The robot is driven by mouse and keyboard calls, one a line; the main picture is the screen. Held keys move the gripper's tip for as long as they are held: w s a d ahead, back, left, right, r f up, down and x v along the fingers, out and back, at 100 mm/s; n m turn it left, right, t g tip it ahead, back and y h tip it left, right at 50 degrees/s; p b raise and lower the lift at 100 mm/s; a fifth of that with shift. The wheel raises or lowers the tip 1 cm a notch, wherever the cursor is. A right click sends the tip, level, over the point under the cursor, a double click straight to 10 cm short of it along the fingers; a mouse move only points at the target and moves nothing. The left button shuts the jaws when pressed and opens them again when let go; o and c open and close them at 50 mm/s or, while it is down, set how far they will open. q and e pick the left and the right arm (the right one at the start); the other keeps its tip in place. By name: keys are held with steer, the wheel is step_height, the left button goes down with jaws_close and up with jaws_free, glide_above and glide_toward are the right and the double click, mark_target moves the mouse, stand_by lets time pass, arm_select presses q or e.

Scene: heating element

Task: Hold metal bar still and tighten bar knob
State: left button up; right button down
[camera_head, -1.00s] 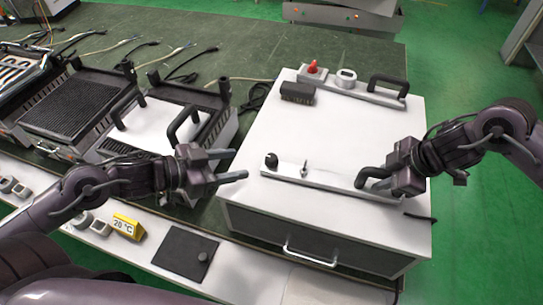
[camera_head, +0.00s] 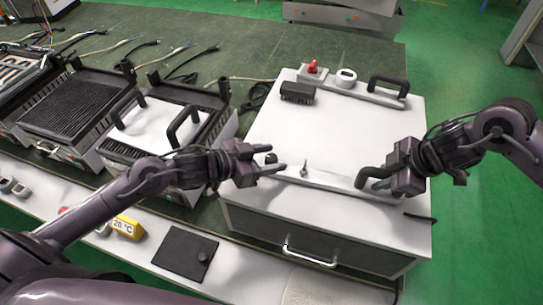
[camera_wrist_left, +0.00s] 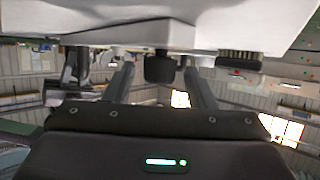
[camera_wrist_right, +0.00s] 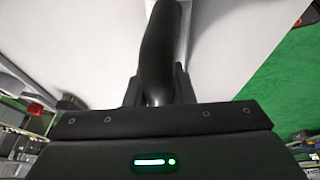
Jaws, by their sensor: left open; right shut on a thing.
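The metal bar (camera_head: 325,179) lies along the near part of the white box top. Its black handle (camera_head: 367,174) is at the right end, and my right gripper (camera_head: 384,180) is shut on it. In the right wrist view the black handle (camera_wrist_right: 157,55) runs down between the fingers. The black bar knob (camera_head: 270,157) is at the bar's left end, partly hidden by my left gripper (camera_head: 283,172). My left gripper is open, its fingers pointing right at the knob. In the left wrist view the knob (camera_wrist_left: 159,68) shows between the two spread fingers; I cannot tell whether they touch it.
The white box (camera_head: 300,130) carries a second bar with a black handle (camera_head: 388,86), a red switch (camera_head: 312,68) and a black block (camera_head: 297,93) at the back. Grill units (camera_head: 75,105) stand to the left. A yellow temperature display (camera_head: 127,227) sits on the front ledge.

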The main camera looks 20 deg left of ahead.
arm_select(q)
steer(key=shift+w+d+f, duration=0.2)
steer(key=shift+w+d, duration=0.1)
steer(key=c, duration=1)
